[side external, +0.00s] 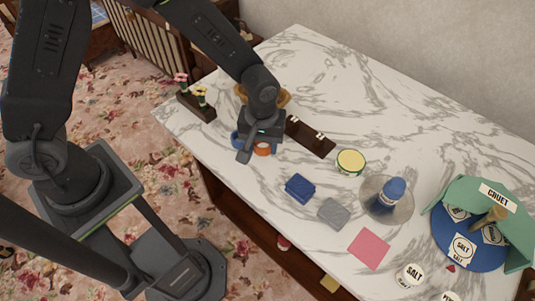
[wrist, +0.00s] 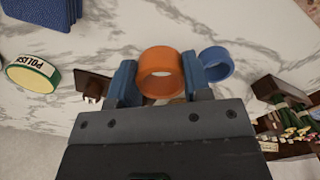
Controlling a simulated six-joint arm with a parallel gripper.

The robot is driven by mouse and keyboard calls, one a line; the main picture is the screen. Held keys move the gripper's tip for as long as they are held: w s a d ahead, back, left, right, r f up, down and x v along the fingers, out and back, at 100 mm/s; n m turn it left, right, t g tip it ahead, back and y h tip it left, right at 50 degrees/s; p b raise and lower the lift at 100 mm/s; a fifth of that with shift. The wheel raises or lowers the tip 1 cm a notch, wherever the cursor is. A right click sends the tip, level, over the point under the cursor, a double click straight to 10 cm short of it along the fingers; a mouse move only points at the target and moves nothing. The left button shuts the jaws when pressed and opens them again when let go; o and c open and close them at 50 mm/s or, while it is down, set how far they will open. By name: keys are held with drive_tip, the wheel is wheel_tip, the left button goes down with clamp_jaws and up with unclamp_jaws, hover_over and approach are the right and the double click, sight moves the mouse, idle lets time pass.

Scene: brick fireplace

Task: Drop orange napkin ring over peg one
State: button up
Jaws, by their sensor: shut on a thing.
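My gripper (side external: 256,148) is low over the marble table and shut on the orange napkin ring (side external: 263,149). In the wrist view the ring (wrist: 160,58) sits between the two blue finger pads, its opening facing the camera. A blue ring (side external: 236,140) lies close beside my gripper; it also shows in the wrist view (wrist: 216,64), just right of the right finger. A dark wooden block with small pale-topped pegs (side external: 311,137) lies right of my gripper. Another dark block with flower-topped posts (side external: 197,106) stands to the left. I see no number marking peg one.
A polish tin (side external: 351,161), blue box (side external: 299,188), grey block (side external: 333,212) and pink square (side external: 369,249) lie on the marble table (side external: 345,85). The far table is clear.

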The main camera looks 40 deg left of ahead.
drive_tip(key=a+r, duration=0.6)
drive_tip(key=a, duration=0.4)
drive_tip(key=n, duration=1.6)
approach(297, 120)
drive_tip(key=shift+s+a+f, duration=0.15)
drive_tip(key=shift+s+a, duration=0.2)
drive_tip(key=shift+a, duration=0.1)
drive_tip(key=shift+w+d+n, duration=0.35)
drive_tip(key=shift+n, duration=0.25)
drive_tip(key=shift+f, duration=2.95)
drive_tip(key=shift+f, duration=1.95)
drive_tip(key=o, duration=1)
